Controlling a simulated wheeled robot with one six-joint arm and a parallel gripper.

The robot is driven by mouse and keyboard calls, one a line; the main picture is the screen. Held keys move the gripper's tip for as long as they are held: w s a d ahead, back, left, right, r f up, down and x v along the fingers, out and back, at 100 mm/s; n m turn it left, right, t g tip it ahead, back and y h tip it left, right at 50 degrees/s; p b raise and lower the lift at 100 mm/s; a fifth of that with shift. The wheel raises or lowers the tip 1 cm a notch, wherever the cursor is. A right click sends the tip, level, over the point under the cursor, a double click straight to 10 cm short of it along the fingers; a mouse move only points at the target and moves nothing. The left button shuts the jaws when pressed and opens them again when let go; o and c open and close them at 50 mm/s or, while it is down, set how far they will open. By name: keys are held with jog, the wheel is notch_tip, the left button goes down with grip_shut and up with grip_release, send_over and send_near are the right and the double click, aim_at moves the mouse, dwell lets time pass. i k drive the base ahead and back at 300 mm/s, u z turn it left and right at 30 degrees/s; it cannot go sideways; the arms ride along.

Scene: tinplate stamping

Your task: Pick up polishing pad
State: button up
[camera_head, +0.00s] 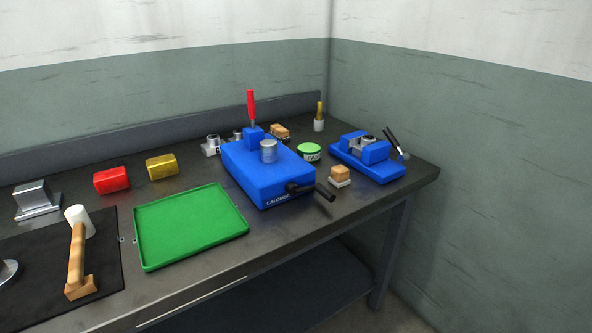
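A small block with a tan wooden top and a pale, flat underside (340,176), which looks like the polishing pad, sits on the dark workbench (200,279). It is in front of the blue clamp fixture on the right and beside the black handle of the blue press. A similar wooden-topped block (280,131) stands behind the blue press, partly hidden by it, and its underside cannot be made out. My gripper is not in view.
The blue press (262,185) with a red lever and black handle stands left of the pad. The blue fixture (368,160) and green-lidded tin (309,152) stand behind it. A green tray (188,225) and mallet (77,255) lie left. The bench's right edge is near.

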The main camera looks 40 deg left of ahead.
aim_at(339, 178)
jog(key=u, duration=0.85)
jog(key=i, duration=0.8)
jog(key=u, duration=0.95)
jog(key=i, duration=0.55)
jog(key=z, duration=0.1)
